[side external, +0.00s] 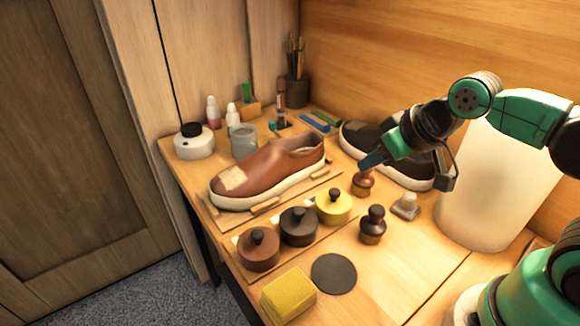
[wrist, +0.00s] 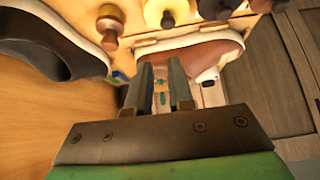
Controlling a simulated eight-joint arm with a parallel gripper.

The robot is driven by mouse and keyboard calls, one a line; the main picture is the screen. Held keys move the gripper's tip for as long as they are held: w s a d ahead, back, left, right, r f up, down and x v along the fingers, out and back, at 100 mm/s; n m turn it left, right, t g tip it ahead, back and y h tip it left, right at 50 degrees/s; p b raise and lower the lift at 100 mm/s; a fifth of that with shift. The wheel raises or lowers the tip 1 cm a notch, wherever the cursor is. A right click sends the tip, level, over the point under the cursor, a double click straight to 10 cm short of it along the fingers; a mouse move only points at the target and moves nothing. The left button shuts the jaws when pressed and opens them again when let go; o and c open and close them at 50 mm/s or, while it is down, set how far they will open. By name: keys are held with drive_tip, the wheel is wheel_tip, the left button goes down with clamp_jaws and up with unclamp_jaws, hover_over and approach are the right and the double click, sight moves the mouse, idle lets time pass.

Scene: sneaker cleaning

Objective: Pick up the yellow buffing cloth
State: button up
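The yellow buffing cloth (side external: 288,295) looks like a thick folded block. It lies at the front edge of the bench in the side view, beside a dark round disc (side external: 334,273). I do not see it in the wrist view. My gripper (side external: 372,163) is up over the back half of the bench, near the dark shoe and far behind the cloth. In the wrist view my gripper (wrist: 162,85) shows two separate fingers with a gap between them and nothing held.
A brown shoe (side external: 268,172) stands mid-bench, with a dark shoe (side external: 352,135) behind. Brown, black and yellow knobbed tins (side external: 334,205) sit in a row between brown shoe and cloth. Knobbed brushes (side external: 373,225) stand to the right. The front right bench is clear.

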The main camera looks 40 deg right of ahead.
drive_tip(key=o, duration=1.1)
drive_tip(key=n+g+y, duration=0.1)
drive_tip(key=n+g, duration=0.6)
drive_tip(key=n, duration=1.1)
hover_over(289, 290)
drive_tip(key=f, duration=0.7)
drive_tip(key=shift+w+d+f, duration=0.1)
drive_tip(key=shift+d+f, duration=0.15)
drive_tip(key=shift+d, duration=0.15)
drive_tip(key=shift+a+f, duration=0.2)
drive_tip(key=shift+f, duration=0.25)
drive_tip(key=shift+a+f, duration=0.15)
drive_tip(key=shift+f, duration=1.1)
drive_tip(key=shift+a+f, duration=0.1)
drive_tip(key=shift+f, duration=1.1)
